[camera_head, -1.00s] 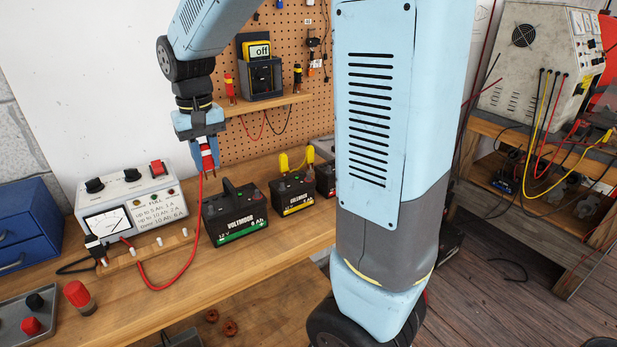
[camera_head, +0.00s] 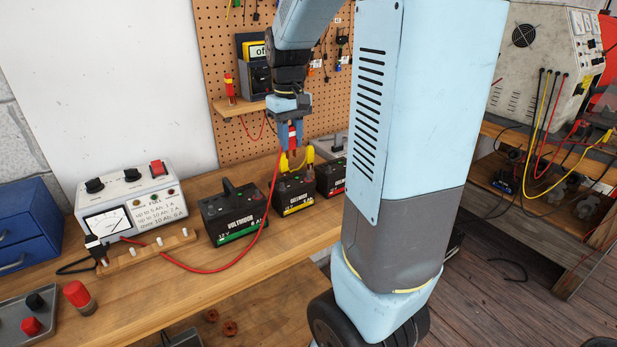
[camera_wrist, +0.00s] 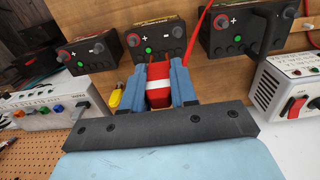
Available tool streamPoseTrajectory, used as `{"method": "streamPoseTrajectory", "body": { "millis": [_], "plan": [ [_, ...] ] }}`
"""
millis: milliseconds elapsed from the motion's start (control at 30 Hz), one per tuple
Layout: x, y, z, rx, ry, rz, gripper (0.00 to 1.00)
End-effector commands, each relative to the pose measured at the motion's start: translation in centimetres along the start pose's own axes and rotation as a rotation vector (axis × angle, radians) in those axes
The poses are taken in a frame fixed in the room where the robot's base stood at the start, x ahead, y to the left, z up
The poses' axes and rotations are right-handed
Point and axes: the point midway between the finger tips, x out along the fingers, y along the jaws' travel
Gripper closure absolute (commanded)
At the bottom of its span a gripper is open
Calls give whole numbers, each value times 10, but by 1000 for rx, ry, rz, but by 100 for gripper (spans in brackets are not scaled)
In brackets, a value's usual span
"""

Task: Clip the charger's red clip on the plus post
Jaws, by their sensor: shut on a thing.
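My gripper (camera_head: 291,146) is shut on the red clip (camera_head: 293,134), which has a white band; it also shows between the fingers in the wrist view (camera_wrist: 158,85). A red cable (camera_head: 270,200) hangs from the clip and runs along the bench to the charger (camera_head: 130,200). The clip is in the air above or behind the yellow-labelled battery (camera_head: 293,195); its exact height is unclear. In the wrist view, this middle battery's plus post (camera_wrist: 134,40) is free, beyond the fingertips. The green-labelled battery (camera_head: 234,214) also shows a plus post (camera_wrist: 221,21).
A third battery (camera_head: 331,178) stands at the right. A yellow part (camera_head: 309,154) rises at the middle battery. A wooden peg strip (camera_head: 150,249) with a black clip (camera_head: 96,247) lies before the charger. A pegboard shelf (camera_head: 240,104) is behind the bench. A control box (camera_wrist: 55,115) shows in the wrist view.

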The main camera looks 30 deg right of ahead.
Motion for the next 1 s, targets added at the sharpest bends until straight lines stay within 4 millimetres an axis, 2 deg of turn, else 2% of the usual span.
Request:
{"method": "streamPoseTrajectory", "body": {
  "millis": [33,233,400,600,1000],
  "plan": [
    [0,11,1,5,0,0,87],
    [0,50,5,5,0,1,87],
    [29,49,6,-1,-4,0,87],
    [48,49,5,0,-1,0,87],
    [52,49,5,0,0,0,87]
  ]
}}
